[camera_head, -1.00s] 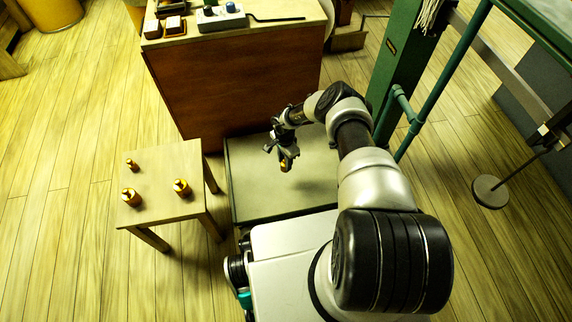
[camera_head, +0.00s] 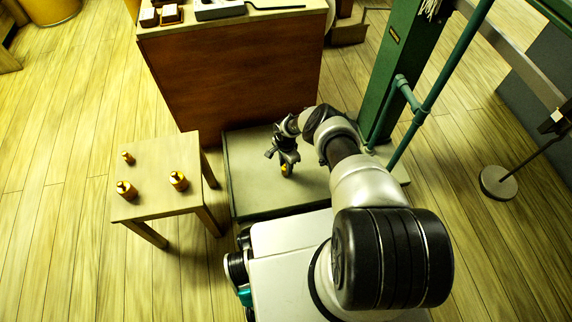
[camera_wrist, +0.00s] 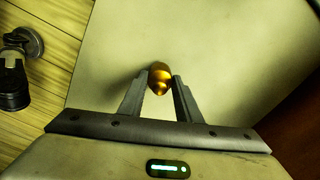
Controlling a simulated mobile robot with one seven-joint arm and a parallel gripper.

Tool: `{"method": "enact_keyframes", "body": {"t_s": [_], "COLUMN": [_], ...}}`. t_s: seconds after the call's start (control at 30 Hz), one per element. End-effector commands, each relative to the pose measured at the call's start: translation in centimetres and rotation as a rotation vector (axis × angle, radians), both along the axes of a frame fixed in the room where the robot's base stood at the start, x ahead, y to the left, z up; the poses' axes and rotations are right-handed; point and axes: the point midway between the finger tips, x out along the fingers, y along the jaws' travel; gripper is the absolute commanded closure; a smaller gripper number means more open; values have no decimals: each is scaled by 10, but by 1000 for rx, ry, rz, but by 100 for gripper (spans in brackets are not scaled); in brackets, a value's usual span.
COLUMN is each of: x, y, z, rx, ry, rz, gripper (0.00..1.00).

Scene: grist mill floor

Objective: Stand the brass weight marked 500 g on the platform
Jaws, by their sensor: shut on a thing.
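My gripper (camera_head: 284,164) is shut on a brass weight (camera_head: 286,170) over the platform (camera_head: 250,190), a low grey-green slab with a dark edge. In the wrist view the weight (camera_wrist: 159,76) sits upright-looking between the two fingertips (camera_wrist: 158,92), with the pale platform (camera_wrist: 230,50) behind it. I cannot tell whether its base touches the platform. Its marking cannot be read. Three other brass weights stand on the small wooden stool: a small one (camera_head: 128,158), and two larger ones (camera_head: 126,190) and (camera_head: 178,180).
The wooden stool (camera_head: 150,205) stands left of the platform. A brown cabinet (camera_head: 235,75) with blocks on top stands behind it. A green post (camera_head: 398,60) and pipes (camera_head: 410,110) rise at the right. A round disc base (camera_head: 498,182) stands on the floor further right.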

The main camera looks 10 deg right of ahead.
Motion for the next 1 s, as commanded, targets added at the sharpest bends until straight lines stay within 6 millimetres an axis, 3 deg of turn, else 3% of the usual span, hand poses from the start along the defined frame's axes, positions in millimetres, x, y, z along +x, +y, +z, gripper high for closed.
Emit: {"method": "enact_keyframes", "body": {"t_s": [1.0], "x": [-9], "y": [3], "z": [-9], "rx": [-1], "ry": [0], "rz": [0], "gripper": [100]}}
